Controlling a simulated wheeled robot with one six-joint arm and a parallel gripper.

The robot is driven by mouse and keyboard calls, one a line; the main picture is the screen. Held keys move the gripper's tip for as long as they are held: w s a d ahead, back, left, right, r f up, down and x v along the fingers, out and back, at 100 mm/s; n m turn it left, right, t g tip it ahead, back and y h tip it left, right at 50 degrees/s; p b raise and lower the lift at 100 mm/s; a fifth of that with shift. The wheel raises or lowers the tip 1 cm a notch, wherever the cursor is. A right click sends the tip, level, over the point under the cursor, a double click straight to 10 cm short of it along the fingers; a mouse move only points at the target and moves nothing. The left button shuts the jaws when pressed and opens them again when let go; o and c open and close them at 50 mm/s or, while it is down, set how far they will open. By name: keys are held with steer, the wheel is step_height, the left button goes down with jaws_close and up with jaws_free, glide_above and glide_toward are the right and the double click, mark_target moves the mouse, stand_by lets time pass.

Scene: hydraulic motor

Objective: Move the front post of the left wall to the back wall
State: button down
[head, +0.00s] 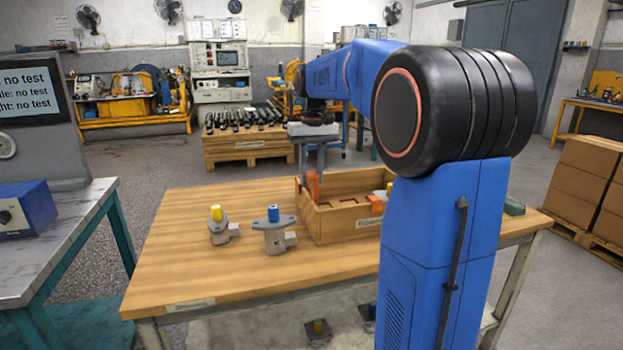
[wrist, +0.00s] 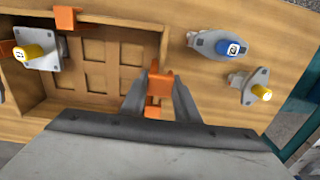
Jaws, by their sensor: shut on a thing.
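The open wooden box (head: 345,222) stands on the workbench; its inner floor has several square recesses and shows in the wrist view (wrist: 85,100). My gripper (head: 315,172) is over the box's left wall in the head view, which is the right wall in the wrist view. Its two fingers (wrist: 161,92) are shut on an orange post (wrist: 161,84). Whether this post still sits on the wall or is lifted is unclear. A second orange piece (wrist: 153,111) shows just below it, between the fingers. Another orange post (wrist: 67,18) is on the front wall.
A yellow-capped motor (head: 217,228) and a blue-capped motor (head: 274,236) stand on the bench left of the box. Another yellow-capped motor (wrist: 36,53) is inside the box. The bench's front left is clear. My arm hides the box's right side in the head view.

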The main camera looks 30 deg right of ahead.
steer(key=shift+r, duration=2.8)
